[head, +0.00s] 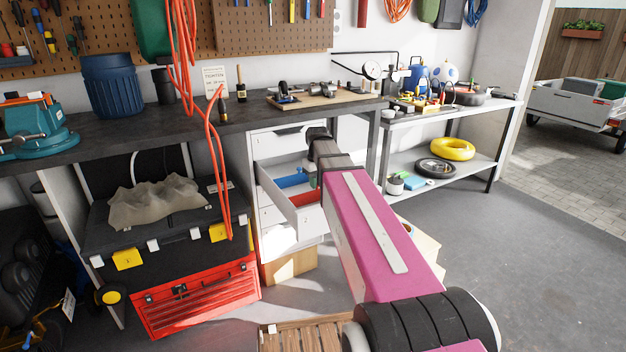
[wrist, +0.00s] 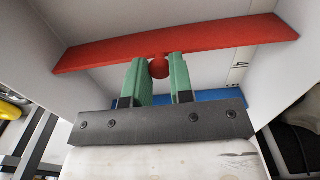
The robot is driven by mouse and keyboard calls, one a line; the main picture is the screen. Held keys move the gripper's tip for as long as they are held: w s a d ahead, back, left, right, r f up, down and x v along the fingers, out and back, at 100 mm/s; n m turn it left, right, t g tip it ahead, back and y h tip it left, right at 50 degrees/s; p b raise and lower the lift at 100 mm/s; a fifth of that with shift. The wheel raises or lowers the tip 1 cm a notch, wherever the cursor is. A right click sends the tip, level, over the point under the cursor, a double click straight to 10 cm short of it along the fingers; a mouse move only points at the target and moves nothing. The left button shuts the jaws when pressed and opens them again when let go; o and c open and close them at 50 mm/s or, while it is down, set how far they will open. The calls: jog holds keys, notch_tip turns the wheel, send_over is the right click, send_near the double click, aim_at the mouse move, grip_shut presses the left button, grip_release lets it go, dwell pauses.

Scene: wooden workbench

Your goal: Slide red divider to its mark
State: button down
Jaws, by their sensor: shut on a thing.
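The red divider (wrist: 200,42) spans the open white drawer in the wrist view, with a round red knob at its middle. My gripper's green fingers (wrist: 159,72) stand on either side of that knob and are shut on it. In the head view the red divider (head: 305,198) shows partly in the drawer, and my arm hides some of it. A blue divider (wrist: 212,96) lies across the drawer behind the fingers, partly hidden by them. Small dark marks (wrist: 239,65) show on the drawer near its right side; I cannot tell which belongs to the red divider.
The drawer (head: 272,190) sticks out from a white cabinet under the dark workbench (head: 180,115). An orange hose (head: 213,150) hangs down to its left. A red toolbox (head: 195,295) stands on the floor. Open floor (head: 540,230) lies to the right.

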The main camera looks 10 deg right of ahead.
jog(key=s, duration=0.1)
jog(key=s+d, duration=0.1)
jog(key=shift+s, duration=0.35)
jog(key=shift+w+a, duration=0.1)
jog(key=c, duration=1)
grip_release()
jog(key=shift+r, duration=0.1)
notch_tip(320, 180, up, 11)
jog(key=shift+f, duration=0.2)
